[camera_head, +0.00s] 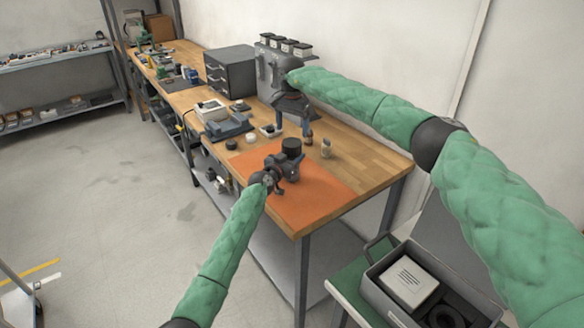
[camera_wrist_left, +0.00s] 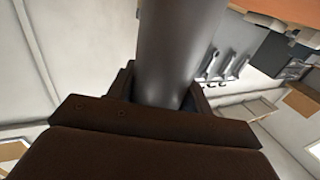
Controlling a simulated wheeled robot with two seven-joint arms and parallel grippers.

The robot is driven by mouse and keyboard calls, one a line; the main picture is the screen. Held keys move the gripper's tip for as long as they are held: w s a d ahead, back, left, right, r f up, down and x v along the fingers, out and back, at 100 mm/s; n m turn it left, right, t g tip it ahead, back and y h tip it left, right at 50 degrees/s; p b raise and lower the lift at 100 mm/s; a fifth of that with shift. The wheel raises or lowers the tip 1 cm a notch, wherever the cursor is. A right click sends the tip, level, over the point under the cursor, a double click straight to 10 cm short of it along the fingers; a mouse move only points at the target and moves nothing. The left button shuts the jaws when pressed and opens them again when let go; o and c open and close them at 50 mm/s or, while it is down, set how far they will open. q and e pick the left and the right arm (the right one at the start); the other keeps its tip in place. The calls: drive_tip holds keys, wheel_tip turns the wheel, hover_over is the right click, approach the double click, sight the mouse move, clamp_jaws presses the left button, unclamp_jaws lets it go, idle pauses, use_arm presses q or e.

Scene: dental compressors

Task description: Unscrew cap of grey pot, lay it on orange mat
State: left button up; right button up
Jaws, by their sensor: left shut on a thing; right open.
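The grey pot (camera_wrist_left: 178,50) is a smooth grey cylinder between the fingers of my left gripper in the left wrist view. In the head view my left gripper (camera_head: 281,172) is shut on it over the orange mat (camera_head: 318,203). The black cap (camera_head: 291,145) sits on top of the pot. I cannot tell whether the pot touches the mat. My right gripper (camera_head: 294,126) is open, fingers pointing down, behind and above the cap and apart from it.
A small jar (camera_head: 326,148) stands on the bench right of the right gripper. The mat's front part is clear. An open grey box (camera_head: 385,283) is at lower right.

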drive_tip(key=m, duration=0.5)
drive_tip(key=shift+m, duration=0.4)
drive_tip(key=m, duration=0.5)
drive_tip(key=shift+m, duration=0.3)
drive_tip(key=m, duration=0.5)
drive_tip(key=shift+m, duration=0.4)
drive_tip(key=m, duration=0.5)
drive_tip(key=shift+m, duration=0.3)
drive_tip(key=m, duration=0.5)
drive_tip(key=shift+m, duration=0.3)
drive_tip(key=m, duration=0.5)
drive_tip(key=shift+m, duration=0.3)
drive_tip(key=m, duration=0.5)
drive_tip(key=shift+m, duration=0.3)
drive_tip(key=m, duration=0.4)
drive_tip(key=shift+m, duration=0.4)
drive_tip(key=shift+f+m, duration=0.1)
drive_tip(key=shift+m, duration=0.2)
